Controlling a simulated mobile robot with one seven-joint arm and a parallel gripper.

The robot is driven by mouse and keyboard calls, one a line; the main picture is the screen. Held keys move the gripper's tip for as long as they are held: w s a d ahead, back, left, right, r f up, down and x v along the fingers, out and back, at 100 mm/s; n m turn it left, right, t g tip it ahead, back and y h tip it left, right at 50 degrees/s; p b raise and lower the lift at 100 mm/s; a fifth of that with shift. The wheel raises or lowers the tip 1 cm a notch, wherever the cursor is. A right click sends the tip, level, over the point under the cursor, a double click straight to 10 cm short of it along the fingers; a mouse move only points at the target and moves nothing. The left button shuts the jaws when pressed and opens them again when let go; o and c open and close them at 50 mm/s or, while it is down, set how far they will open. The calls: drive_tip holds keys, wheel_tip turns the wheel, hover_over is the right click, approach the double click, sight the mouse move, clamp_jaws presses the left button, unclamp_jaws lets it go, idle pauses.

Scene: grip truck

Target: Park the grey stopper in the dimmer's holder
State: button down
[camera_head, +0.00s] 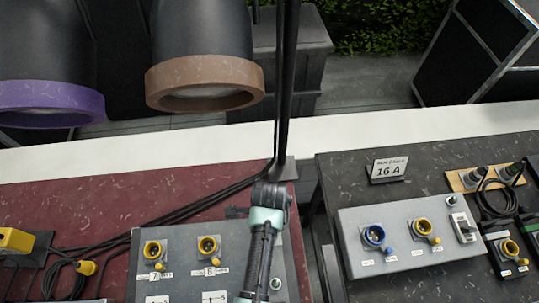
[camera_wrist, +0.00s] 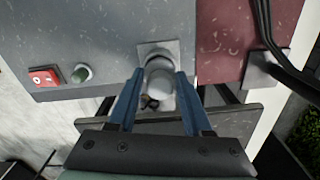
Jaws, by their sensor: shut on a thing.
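The grey stopper (camera_wrist: 160,84) is a pale, rounded piece held between the two blue fingers of my gripper (camera_wrist: 157,92) in the wrist view. It is right in front of a light square plate (camera_wrist: 147,49) near the edge of a grey panel box (camera_wrist: 105,38). The stopper and fingers cover much of the plate, so I cannot tell whether the stopper is inside a holder or only in front of it. In the head view my wrist and arm hide the fingers and the stopper.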

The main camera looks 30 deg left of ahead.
drive_tip(key=shift+f, duration=0.5)
unclamp_jaws()
drive_tip(key=shift+r, duration=0.15)
drive_tip(key=shift+r+p, duration=2.4)
drive_tip(key=shift+r, duration=0.05)
drive_tip(key=shift+w, duration=0.1)
